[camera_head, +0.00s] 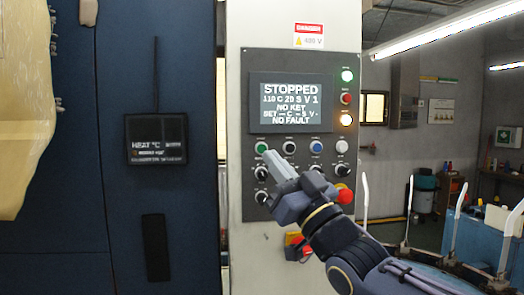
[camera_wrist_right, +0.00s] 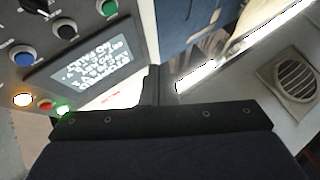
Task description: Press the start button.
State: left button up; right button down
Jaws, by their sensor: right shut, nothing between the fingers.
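The control panel (camera_head: 254,100) is dark grey, on a light column. Its screen (camera_head: 290,98) reads "STOPPED" and "NO FAULT". Below the screen is a row of round buttons, with a green button (camera_head: 262,147) at the left end. The green button also shows at the top of the right wrist view (camera_wrist_right: 107,8). My right gripper (camera_head: 270,158) is shut and empty, its tip just below and right of the green button in the head view. I cannot tell whether they touch. The fingertips are not clear in the wrist view. My left gripper is out of view.
A black button (camera_head: 289,147), a blue button (camera_head: 315,146) and a white button (camera_head: 341,146) share the row. Black knobs lie below. A red mushroom button (camera_head: 345,196) is right of my gripper. A dark heat display (camera_head: 157,139) hangs on the blue cabinet at left.

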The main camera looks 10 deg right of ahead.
aim_at(262, 149)
jog(key=w+p, duration=0.4)
jog(key=w, duration=0.5)
jog(key=shift+d, duration=0.3)
jog(key=shift+w, duration=0.1)
dwell(1.8)
jog(key=shift+w, duration=0.25)
